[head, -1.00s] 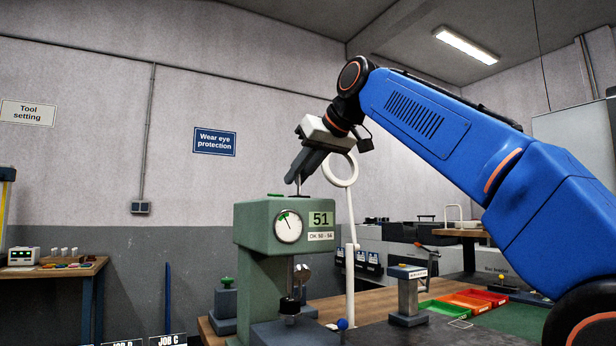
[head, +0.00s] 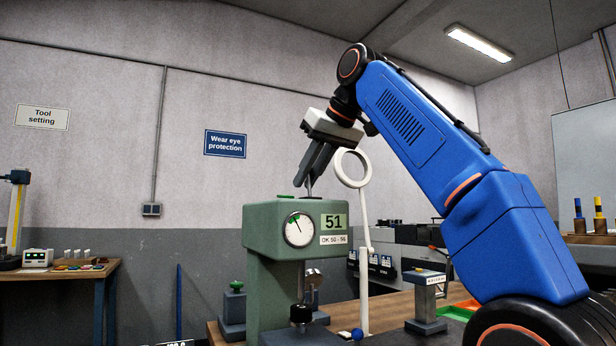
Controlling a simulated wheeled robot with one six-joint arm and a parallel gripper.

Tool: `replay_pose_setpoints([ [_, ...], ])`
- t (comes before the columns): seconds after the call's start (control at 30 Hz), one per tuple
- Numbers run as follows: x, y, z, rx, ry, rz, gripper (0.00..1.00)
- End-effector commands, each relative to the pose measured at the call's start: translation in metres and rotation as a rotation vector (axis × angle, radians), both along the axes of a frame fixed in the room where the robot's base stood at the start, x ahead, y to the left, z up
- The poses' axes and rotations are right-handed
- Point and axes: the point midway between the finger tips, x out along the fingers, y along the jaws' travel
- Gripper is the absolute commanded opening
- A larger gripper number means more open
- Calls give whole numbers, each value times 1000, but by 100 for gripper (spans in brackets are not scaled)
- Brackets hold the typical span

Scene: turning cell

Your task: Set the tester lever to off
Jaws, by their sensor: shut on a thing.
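The tester is a green machine (head: 268,221) with a round dial (head: 299,229) and a display reading 51. A thin grey upright rod, apparently the tester lever (head: 309,190), rises from its top. My gripper (head: 310,182) points down above the tester, its dark fingers slightly tilted and shut on the upper end of this lever. The fingers hide the lever's top. A small green piece (head: 286,197) lies on the tester's top, left of the lever.
A white ring on a post (head: 352,168) stands close to the right of my gripper. A grey stand (head: 426,300) and a blue ball (head: 358,334) are low at the right. A side table (head: 75,271) with small items stands at far left.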

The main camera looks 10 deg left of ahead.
Motion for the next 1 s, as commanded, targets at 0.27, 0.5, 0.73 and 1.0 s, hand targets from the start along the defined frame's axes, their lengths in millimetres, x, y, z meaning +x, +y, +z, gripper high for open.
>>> replay_pose_setpoints([
  [0.27, 0, 0, 3, 5, -7, -2, 0],
  [0.5, 0, 0, 2, 4, -5, -1, 25],
  [0.73, 0, 0, 2, 2, -3, -1, 25],
  [1.0, -2, -3, 7, 3, -4, -1, 25],
])
